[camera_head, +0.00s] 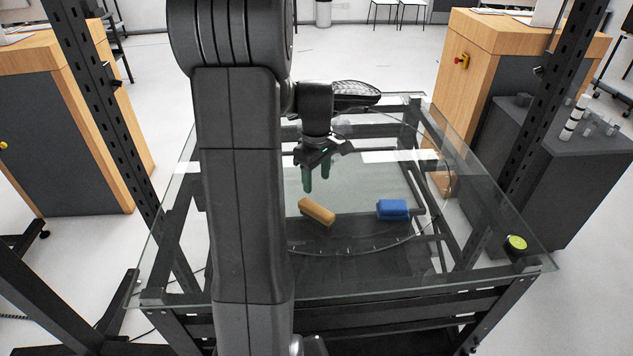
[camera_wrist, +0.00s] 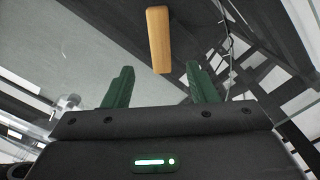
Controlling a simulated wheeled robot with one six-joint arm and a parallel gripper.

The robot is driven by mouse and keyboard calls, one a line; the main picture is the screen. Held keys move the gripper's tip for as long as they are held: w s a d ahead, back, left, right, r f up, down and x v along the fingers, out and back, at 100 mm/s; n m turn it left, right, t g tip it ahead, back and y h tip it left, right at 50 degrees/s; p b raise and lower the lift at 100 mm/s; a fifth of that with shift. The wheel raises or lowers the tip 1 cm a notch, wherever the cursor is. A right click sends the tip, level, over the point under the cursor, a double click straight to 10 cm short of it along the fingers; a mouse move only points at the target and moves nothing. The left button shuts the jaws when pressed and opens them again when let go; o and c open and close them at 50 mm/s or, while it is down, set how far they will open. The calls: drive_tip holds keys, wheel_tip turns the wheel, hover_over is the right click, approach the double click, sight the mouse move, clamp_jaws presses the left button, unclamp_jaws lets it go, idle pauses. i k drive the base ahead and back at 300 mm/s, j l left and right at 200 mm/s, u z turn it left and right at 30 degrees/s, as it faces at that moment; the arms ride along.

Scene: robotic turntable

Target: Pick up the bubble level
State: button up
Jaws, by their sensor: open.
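A small round item with a lime-green top and dark side (camera_head: 515,243) sits near the right front corner of the glass table; it looks like a round bubble level, but I cannot be sure. A tan, wood-coloured bar (camera_head: 317,211) lies on the glass near the middle, and it also shows in the wrist view (camera_wrist: 158,40), beyond and between my fingertips. My gripper (camera_head: 316,184) points down above the glass, just behind the tan bar. Its green fingers, also in the wrist view (camera_wrist: 160,82), are open with nothing between them.
A blue block (camera_head: 393,209) lies right of the tan bar. The glass tabletop (camera_head: 470,270) rests on a dark frame, with a large circular outline beneath. Dark posts (camera_head: 545,110) rise at both sides. The glass between the blue block and the green-topped item is clear.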

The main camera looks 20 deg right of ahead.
sight(516, 244)
drive_tip(key=z, duration=2.2)
drive_tip(key=u, duration=2.2)
drive_tip(key=k+l+z, duration=0.1)
drive_tip(key=l+z, duration=0.2)
drive_tip(key=l, duration=0.6)
drive_tip(key=l+z, duration=0.35)
drive_tip(key=l, duration=0.5)
